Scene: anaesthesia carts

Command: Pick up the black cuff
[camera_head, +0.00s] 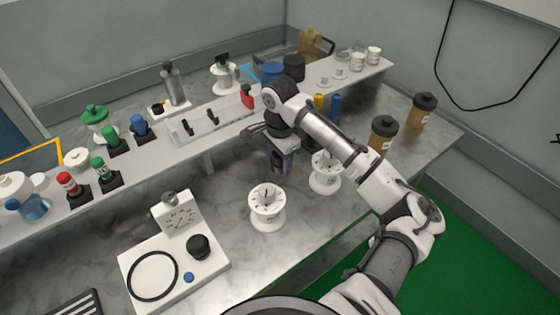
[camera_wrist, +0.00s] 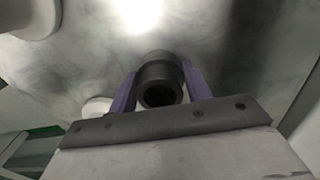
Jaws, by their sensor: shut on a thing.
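The black cuff (camera_wrist: 160,80) shows in the wrist view as a short, dark, hollow cylinder with its open end facing the camera. My gripper (camera_wrist: 160,88) is shut on it, one purple finger on each side. In the head view my gripper (camera_head: 278,168) is over the bench, in front of the raised shelf and behind two white spools. There the cuff is mostly hidden by the gripper and hard to make out. I cannot tell whether the cuff touches the bench.
White spools (camera_head: 267,212) and (camera_head: 325,178) stand close to my gripper. The raised shelf (camera_head: 225,135) behind holds bottles and a clear rack. A white panel (camera_head: 150,262) with a black ring lies at front left. Brown jars (camera_head: 382,134) stand at right.

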